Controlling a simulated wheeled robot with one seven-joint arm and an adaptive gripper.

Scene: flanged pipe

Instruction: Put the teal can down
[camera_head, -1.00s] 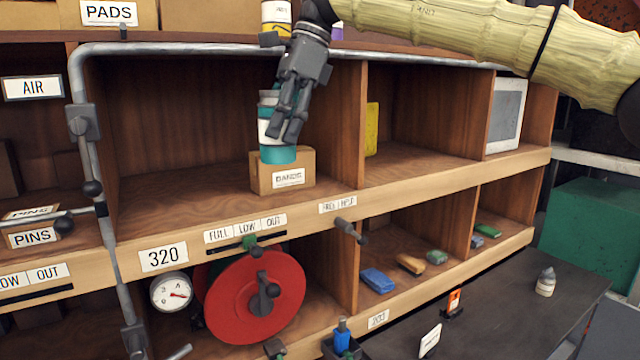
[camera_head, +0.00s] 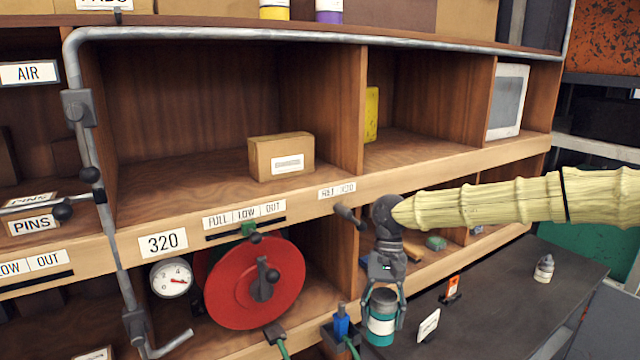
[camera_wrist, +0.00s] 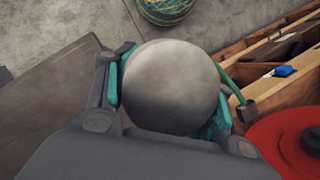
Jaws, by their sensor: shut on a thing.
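The teal can (camera_head: 381,328) has a white band and is upright between the fingers of my gripper (camera_head: 382,305), low at the front of the shelf unit. My gripper is shut on it from above. In the head view the can appears at the left end of the dark bench top (camera_head: 500,290); I cannot tell whether its base touches the surface. In the wrist view the can's round grey top (camera_wrist: 172,88) fills the middle, with teal finger parts on both sides.
A blue-topped item (camera_head: 341,326) is close on the left. A red wheel (camera_head: 255,283) is further left. A cardboard box (camera_head: 281,157) sits on the upper shelf.

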